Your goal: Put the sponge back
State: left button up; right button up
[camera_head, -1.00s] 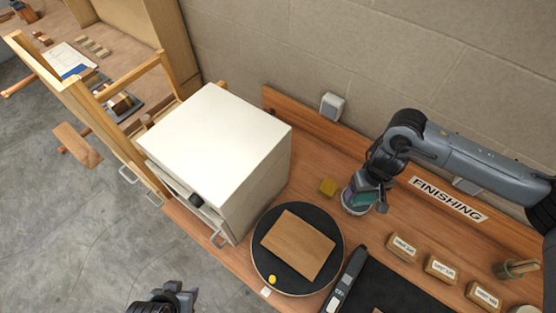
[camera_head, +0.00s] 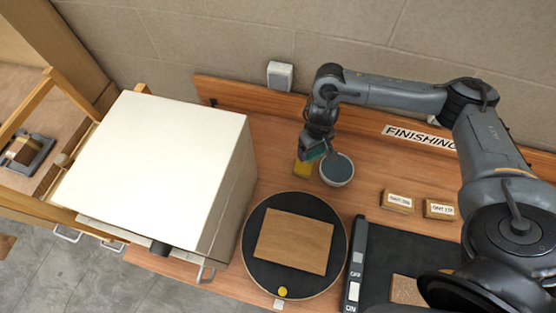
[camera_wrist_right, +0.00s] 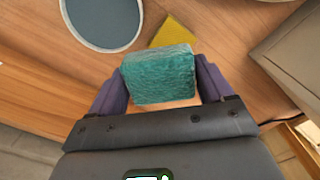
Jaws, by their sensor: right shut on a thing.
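The teal sponge (camera_wrist_right: 160,74) is a block held between the two fingers of my right gripper (camera_wrist_right: 158,88), which is shut on it. In the head view the sponge (camera_head: 314,153) shows small beneath my right gripper (camera_head: 317,146), just left of the round bowl (camera_head: 337,168). A yellow square (camera_head: 303,168) lies on the bench at the bowl's left. It also shows partly behind the sponge in the right wrist view (camera_wrist_right: 173,32). I cannot tell whether the sponge touches anything below it. My left gripper is not in view.
A large white box (camera_head: 150,165) stands on the left. A round black turntable (camera_head: 257,270) holds a wooden board (camera_head: 294,242) in front. A dark strip with a switch (camera_head: 355,265) and labelled blocks (camera_head: 397,201) are at right. The wall is behind.

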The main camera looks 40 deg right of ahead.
jog(key=b, duration=0.2)
send_over(279, 162)
notch_tip(279, 162, down, 7)
jog(key=shift+r, duration=0.15)
notch_tip(279, 162, down, 3)
jog(key=shift+f, duration=0.55)
jog(key=shift+f, duration=0.1)
jog(key=o, duration=0.8)
